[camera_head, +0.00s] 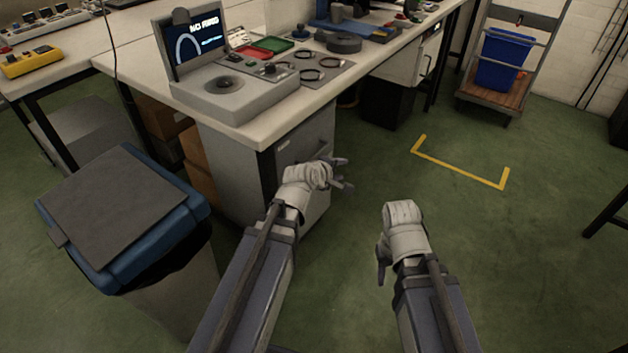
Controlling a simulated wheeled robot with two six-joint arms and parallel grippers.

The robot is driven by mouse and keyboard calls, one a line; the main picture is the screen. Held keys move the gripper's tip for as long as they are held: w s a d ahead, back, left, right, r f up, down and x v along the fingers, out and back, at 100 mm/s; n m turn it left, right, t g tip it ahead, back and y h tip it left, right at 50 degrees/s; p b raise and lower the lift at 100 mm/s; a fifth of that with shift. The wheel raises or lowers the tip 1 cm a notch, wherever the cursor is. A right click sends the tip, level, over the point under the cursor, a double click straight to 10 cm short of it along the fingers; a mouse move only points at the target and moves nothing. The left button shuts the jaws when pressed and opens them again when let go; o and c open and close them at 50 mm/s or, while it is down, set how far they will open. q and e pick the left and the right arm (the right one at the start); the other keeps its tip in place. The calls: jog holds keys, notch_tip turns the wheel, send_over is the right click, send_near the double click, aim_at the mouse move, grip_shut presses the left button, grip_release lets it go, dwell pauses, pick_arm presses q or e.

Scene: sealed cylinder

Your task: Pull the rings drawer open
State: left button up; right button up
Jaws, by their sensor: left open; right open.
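A grey cabinet (310,140) stands under the near bench, its front facing right. No label is readable on it, so I cannot tell whether it holds the rings drawer. My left gripper (342,175) is open and empty in front of the cabinet, hiding part of its front; I cannot tell whether it touches. My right gripper (381,268) is open and lower right, over the floor, apart from the cabinet. A pale cabinet (408,62) with a dark handle sits under the bench further back.
The bench (330,92) carries a grey device with a screen (198,40), dark rings (311,75) on a plate, and red and green trays. A blue-lidded bin (120,205) stands left. A cart with a blue crate (502,60) is far right.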

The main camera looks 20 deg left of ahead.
aim_at(314, 156)
pick_arm(q)
jog(key=w+a+f+n+t+y+b, duration=0.1)
jog(key=a+f+n+b, duration=0.1)
jog(key=a+n+b, duration=0.1)
jog(key=w+a+f+n+t+y+b, duration=0.1)
jog(key=a+f+n+t+b, duration=0.1)
jog(key=a+n+b, duration=0.1)
jog(key=w+a+f+n+t+y+b, duration=0.1)
jog(key=w+a+f+n+b, duration=0.1)
jog(key=a+n+b, duration=0.1)
jog(key=shift+w+a+f+t+b, duration=0.1)
jog(key=shift+a+t+b, duration=0.2)
jog(key=shift+a+b, duration=0.55)
pick_arm(e)
notch_tip(314, 156, down, 13)
jog(key=shift+f, duration=0.15)
pick_arm(q)
jog(key=shift+w, duration=0.1)
jog(key=b+x, duration=0.1)
jog(key=x, duration=0.6)
jog(key=shift+w, duration=0.35)
pick_arm(e)
jog(key=shift+f, duration=0.85)
pick_arm(q)
grip_shut()
